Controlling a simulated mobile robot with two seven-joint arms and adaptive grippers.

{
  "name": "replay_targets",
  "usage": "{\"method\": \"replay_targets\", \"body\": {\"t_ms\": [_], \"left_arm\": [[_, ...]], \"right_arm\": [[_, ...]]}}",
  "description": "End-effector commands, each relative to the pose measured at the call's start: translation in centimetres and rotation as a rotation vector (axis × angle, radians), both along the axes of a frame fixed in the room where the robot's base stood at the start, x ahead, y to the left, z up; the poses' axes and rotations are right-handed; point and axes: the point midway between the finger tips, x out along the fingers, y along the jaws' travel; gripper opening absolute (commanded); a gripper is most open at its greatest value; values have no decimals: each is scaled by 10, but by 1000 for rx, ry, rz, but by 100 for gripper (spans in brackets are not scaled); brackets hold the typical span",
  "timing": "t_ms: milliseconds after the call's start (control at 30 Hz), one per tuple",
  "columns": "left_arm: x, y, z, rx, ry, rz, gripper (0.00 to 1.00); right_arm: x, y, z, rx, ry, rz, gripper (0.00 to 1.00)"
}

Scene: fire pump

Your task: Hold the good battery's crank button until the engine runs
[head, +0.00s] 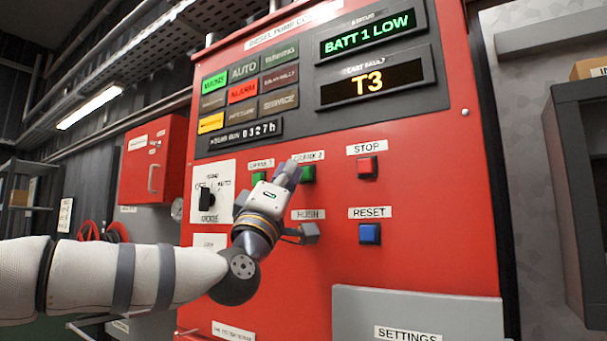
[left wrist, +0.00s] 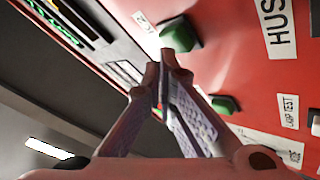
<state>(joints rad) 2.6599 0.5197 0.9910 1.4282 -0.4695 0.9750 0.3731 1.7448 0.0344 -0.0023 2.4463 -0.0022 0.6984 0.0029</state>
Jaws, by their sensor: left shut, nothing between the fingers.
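The green CRANK 2 button (head: 309,174) is on the red pump panel (head: 430,225), partly behind my left fingertips. It also shows in the left wrist view (left wrist: 180,34), just beyond the fingertips. The green CRANK 1 button (head: 258,177) is left of it, and shows lower in the left wrist view (left wrist: 225,105). My left gripper (head: 288,172) is shut and empty, its tips at the near edge of CRANK 2. I cannot tell whether they touch it. The status display (head: 367,33) reads BATT 1 LOW. My right gripper is not in view.
The red STOP button (head: 367,167) and blue RESET button (head: 370,234) are to the right. The HUSH button (head: 309,232) is below the gripper. The MODE switch (head: 207,198) is to the left. A second display (head: 372,85) reads T3. A grey SETTINGS cover (head: 420,315) is below.

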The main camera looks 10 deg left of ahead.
Motion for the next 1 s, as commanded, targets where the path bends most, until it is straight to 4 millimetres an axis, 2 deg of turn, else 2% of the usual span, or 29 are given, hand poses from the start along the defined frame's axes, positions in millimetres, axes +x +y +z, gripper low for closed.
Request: {"method": "replay_targets", "body": {"t_ms": [1000], "left_arm": [[10,-4,0,0,0,0,0]], "right_arm": [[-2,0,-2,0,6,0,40]]}}
